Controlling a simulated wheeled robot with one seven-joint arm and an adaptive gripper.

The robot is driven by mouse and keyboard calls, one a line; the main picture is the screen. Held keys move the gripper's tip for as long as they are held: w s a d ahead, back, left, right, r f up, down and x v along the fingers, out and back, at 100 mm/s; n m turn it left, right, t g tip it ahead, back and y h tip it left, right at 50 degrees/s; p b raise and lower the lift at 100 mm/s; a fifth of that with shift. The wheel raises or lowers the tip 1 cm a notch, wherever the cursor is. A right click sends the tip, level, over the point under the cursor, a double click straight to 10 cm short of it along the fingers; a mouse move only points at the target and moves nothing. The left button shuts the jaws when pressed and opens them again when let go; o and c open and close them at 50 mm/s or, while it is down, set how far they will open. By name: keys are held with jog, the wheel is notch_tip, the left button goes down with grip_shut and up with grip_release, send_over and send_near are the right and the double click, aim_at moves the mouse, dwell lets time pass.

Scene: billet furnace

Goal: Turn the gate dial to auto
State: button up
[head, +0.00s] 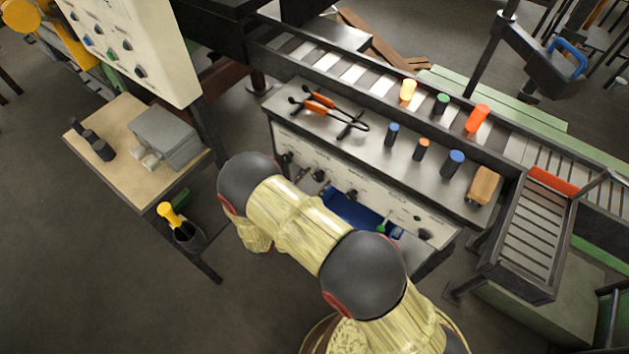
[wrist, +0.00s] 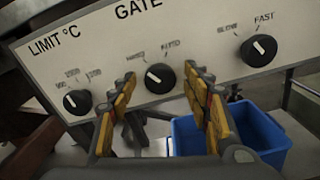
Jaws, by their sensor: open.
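In the wrist view the gate dial (wrist: 159,78) is a round black knob with a white pointer line, on a pale panel under the word GATE. Its pointer slants to the upper left, toward the left mark, which seems to read HAND; the AUTO mark is at the upper right. My gripper (wrist: 163,80) is open and empty, with one yellow-padded finger on each side of the dial in the picture. I cannot tell whether either finger touches it. In the head view my arm reaches to the panel front (head: 388,208) and mostly hides the gripper.
A blue bin (wrist: 262,135) sits below the panel. A side table (head: 112,125) is at left.

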jog(key=shift+w+d, duration=0.15)
jog(key=shift+w, duration=0.05)
jog(key=shift+c, duration=0.7)
jog(key=c, duration=1)
